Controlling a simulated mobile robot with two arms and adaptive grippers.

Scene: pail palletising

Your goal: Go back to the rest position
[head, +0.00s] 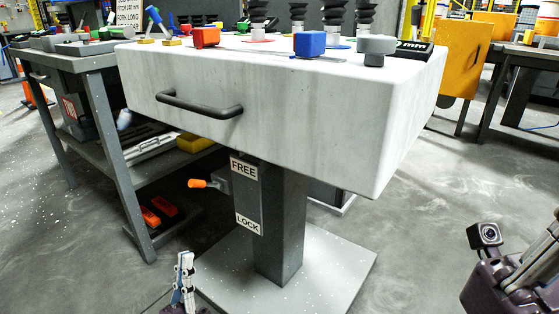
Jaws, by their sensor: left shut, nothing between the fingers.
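My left gripper (184,262) is low in the head view, left of the middle, pointing up. Its fingers are shut with nothing seen between them. It is in front of the white workstation's base plate and apart from the workstation. My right gripper (548,245) is partly in view at the lower right edge, with its dark housing and small camera. Its fingertips are cut off by the frame edge, so whether it is open or shut does not show. No pail shows in this view.
A big white workstation block (270,110) with a black handle (200,105) stands ahead on a grey column (283,220) and base plate (325,270). Coloured blocks and suction cups sit on top. A grey bench (120,165) is at left. Grey floor (430,225) is clear at right.

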